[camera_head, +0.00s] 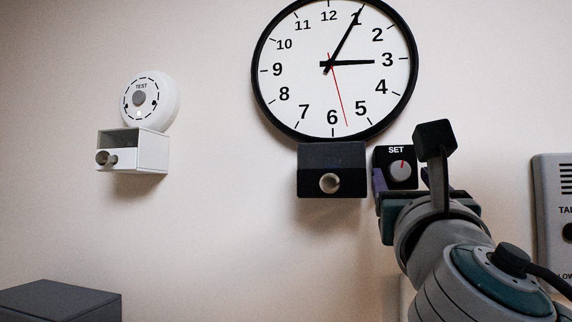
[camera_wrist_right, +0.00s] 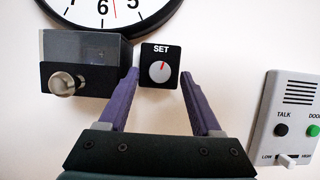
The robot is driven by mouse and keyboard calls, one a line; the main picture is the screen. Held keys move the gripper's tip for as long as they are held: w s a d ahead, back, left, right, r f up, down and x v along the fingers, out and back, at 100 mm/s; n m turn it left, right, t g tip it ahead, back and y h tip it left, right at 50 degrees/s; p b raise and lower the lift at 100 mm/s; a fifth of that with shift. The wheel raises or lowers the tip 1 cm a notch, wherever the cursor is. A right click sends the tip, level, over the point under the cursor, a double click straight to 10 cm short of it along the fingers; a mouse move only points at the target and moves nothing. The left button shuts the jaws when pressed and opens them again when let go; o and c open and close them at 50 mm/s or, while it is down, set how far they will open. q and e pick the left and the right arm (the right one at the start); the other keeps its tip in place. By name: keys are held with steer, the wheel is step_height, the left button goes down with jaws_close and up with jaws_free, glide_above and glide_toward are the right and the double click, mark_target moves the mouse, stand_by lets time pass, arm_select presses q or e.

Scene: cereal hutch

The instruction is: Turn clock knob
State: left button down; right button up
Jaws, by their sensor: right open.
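The clock knob (camera_head: 399,169) is a round grey dial with a red mark on a small black panel (camera_head: 381,156) labelled SET, on the wall below and right of the round clock (camera_head: 334,70). In the right wrist view the knob (camera_wrist_right: 159,71) lies between and beyond the fingertips. My right gripper (camera_wrist_right: 160,76) is open, its two purple fingers on either side of the panel. In the head view the gripper (camera_head: 402,180) partly overlaps the panel's lower part. I cannot tell whether the fingers touch it. My left gripper is not in view.
A black box with a round knob (camera_head: 330,183) sits just left of the SET panel. A grey intercom (camera_wrist_right: 284,118) is on the wall to the right. A white box (camera_head: 150,157) under a TEST disc (camera_head: 158,92) is further left. A dark box (camera_head: 60,300) stands at lower left.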

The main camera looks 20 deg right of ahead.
steer(key=shift+w+d+r, duration=0.1)
steer(key=shift+w+d, duration=0.1)
steer(key=shift+w, duration=0.15)
steer(key=shift+c, duration=0.4)
jaws_close()
